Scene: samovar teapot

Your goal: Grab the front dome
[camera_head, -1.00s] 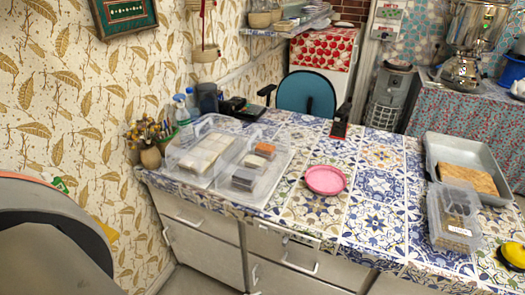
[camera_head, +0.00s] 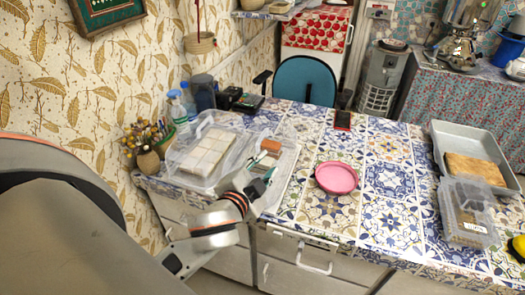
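The front dome (camera_head: 284,165) is a clear plastic cover over small stacked food pieces on the patterned counter. A second clear dome (camera_head: 206,152) stands behind it to the left, over pale square pieces. My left gripper (camera_head: 266,176) is at the front dome's near side and overlaps it in the picture. It hides part of the dome and the stacks inside. I cannot tell whether the fingers touch the dome or how wide they are apart. My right gripper is not in view.
A pink round dish (camera_head: 336,178) lies right of the front dome. A grey tray (camera_head: 448,136) and a clear box (camera_head: 468,212) stand at the right. A vase of dried flowers (camera_head: 148,160) and bottles (camera_head: 188,100) stand by the wall.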

